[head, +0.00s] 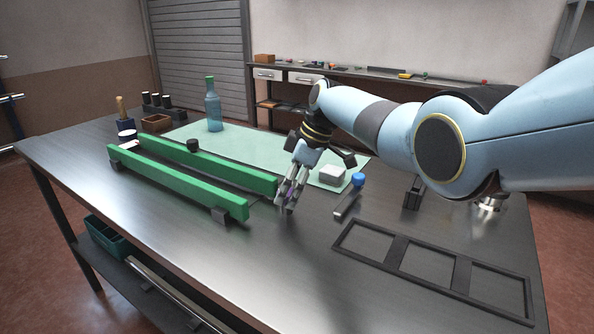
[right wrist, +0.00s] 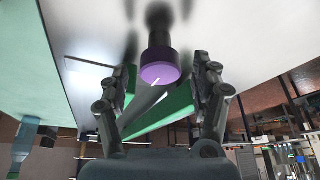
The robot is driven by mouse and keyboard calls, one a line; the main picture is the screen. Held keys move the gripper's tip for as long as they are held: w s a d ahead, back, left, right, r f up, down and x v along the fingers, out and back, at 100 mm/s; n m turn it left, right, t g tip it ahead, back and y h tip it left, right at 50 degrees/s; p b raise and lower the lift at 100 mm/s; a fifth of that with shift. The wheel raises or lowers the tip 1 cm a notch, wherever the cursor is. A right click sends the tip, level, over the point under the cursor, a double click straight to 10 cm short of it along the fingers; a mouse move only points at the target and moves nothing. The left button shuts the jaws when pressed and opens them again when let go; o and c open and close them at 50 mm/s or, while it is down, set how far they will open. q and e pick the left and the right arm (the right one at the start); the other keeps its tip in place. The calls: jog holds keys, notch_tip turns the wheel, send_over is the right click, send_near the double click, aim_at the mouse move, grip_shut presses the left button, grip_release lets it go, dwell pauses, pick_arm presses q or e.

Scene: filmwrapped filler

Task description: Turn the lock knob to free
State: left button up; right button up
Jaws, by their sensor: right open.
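The lock knob (right wrist: 160,73) shows in the right wrist view as a purple round cap with a white line on its face, on a dark stem. In the head view only a small purple patch shows between the fingers. My right gripper (head: 285,203) points down over the table, just right of the green rails' near end. In the right wrist view its two fingers stand open on either side of the knob, with a visible gap on each side. Which lock setting the white line marks cannot be told. My left gripper is not in view.
Two long green rails (head: 180,180) lie left of my right gripper. A white block (head: 332,174) and a blue-topped tool (head: 357,181) are to the right. A black three-opening frame (head: 400,250) lies at front right.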

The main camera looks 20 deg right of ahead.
jog(key=v, duration=1.1)
jog(key=shift+r, duration=0.2)
jog(key=shift+s+f, duration=0.1)
